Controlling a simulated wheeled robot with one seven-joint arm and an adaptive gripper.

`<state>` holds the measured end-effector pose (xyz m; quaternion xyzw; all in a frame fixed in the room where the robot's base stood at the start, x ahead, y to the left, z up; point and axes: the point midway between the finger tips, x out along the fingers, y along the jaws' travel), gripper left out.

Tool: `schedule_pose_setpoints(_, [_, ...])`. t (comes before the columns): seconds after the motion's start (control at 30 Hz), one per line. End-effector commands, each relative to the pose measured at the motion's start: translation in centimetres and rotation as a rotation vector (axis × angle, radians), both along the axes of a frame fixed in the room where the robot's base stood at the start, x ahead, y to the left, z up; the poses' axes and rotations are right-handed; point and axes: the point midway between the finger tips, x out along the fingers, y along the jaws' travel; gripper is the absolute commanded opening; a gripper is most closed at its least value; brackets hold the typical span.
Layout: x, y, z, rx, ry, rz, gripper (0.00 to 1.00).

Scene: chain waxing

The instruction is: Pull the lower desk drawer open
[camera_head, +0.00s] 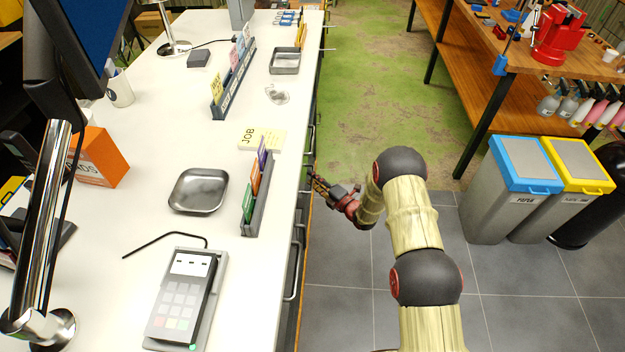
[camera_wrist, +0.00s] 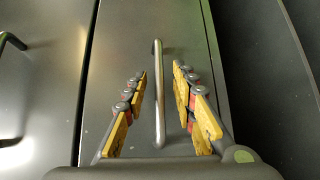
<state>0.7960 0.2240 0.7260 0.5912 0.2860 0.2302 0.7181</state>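The white desk (camera_head: 120,215) runs down the left of the head view, with drawer handles (camera_head: 295,270) along its right side. My gripper (camera_head: 316,184) is beside that side, below the desktop's edge. In the wrist view, a grey drawer front (camera_wrist: 115,75) fills the middle and looks closed. Its metal bar handle (camera_wrist: 158,95) stands between the two yellow-padded fingers of my open gripper (camera_wrist: 160,92), with gaps showing on both sides. Another grey front (camera_wrist: 45,85) with its own handle (camera_wrist: 12,42) is at the left. The head view does not show the drawer fronts clearly.
The grey tiled floor (camera_head: 345,270) beside the desk is clear around my arm. A card reader-like keypad (camera_head: 180,300) and metal tray (camera_head: 198,190) lie on the desk.

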Motion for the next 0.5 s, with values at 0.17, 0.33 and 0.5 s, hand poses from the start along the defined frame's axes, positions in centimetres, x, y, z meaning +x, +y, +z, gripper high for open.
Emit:
schedule_pose_setpoints(0.17, [0.84,0.77,-0.16,0.000,-0.001,0.000,0.27])
schedule_pose_setpoints(0.33, [0.93,0.85,-0.14,0.000,0.000,0.000,0.27])
schedule_pose_setpoints(0.5, [0.93,0.85,-0.12,0.000,0.000,0.000,0.23])
